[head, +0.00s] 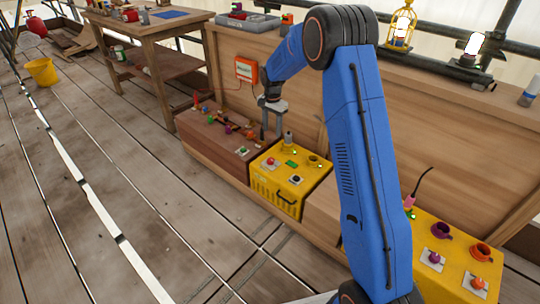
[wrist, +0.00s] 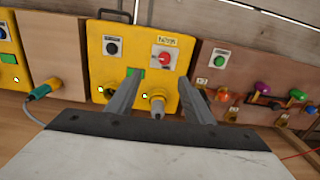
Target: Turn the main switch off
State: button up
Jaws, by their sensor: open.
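In the head view the red knob (head: 270,161) is at the box's left side. A black knob (wrist: 112,48) sits beside it. My gripper (head: 271,137) is open and empty above the box's left part. In the wrist view its fingertips (wrist: 164,80) are apart, either side of the knob's column.
A grey-tipped yellow fitting (wrist: 157,101) stands on the box between my fingers. A brown box (wrist: 225,75) with coloured knobs adjoins it. Another yellow box (head: 455,262) stands at the right.

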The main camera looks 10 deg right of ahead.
aim_at(271, 159)
jog(key=f, duration=0.6)
jog(key=w+f, duration=0.1)
jog(key=f, duration=0.6)
jog(key=w+f, duration=0.1)
jog(key=f, duration=0.5)
jog(key=shift+a+f, duration=0.1)
jog(key=shift+f, duration=0.25)
jog(key=c, duration=1)
